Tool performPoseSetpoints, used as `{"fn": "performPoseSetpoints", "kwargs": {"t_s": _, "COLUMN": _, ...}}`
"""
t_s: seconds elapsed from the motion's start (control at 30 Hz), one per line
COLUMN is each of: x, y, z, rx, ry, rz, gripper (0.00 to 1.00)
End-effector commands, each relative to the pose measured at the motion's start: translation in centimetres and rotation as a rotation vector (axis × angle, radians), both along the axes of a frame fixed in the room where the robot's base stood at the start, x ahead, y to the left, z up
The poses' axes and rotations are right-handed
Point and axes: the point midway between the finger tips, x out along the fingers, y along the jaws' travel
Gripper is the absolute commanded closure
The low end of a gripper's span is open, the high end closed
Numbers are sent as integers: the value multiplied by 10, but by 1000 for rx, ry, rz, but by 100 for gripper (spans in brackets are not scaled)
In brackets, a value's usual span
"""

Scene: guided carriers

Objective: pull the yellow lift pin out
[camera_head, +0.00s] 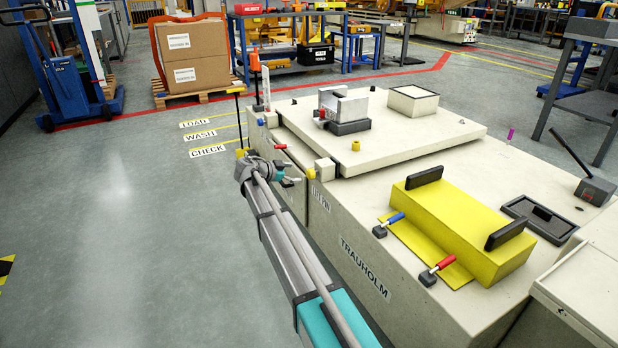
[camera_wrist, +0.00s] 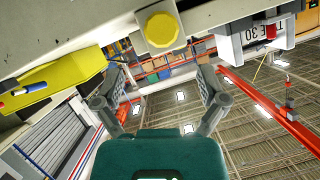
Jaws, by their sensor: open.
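The yellow lift pin (camera_head: 311,174) shows as a small round yellow knob on the side of the pale machine, by a partly legible label ending in "PIN". In the wrist view the yellow knob (camera_wrist: 163,28) sits on a pale block, above the gap between my fingers. My gripper (camera_head: 290,177) is beside the machine's edge, a little left of the knob. In the wrist view my gripper (camera_wrist: 162,78) has its two fingers wide apart with nothing between them. The knob appears clear of both fingers. The pin's shaft is hidden.
A yellow block (camera_head: 460,225) with black handles lies at the right, beside blue (camera_head: 396,218) and red (camera_head: 445,263) levers.

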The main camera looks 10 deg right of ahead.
Motion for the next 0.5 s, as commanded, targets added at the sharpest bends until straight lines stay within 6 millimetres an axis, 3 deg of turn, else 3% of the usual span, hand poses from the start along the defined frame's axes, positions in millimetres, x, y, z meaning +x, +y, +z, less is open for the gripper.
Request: {"fn": "performPoseSetpoints", "kwargs": {"t_s": 0.5, "x": 29, "y": -61, "z": -28, "rx": 0, "ry": 1, "rz": -2, "gripper": 9}}
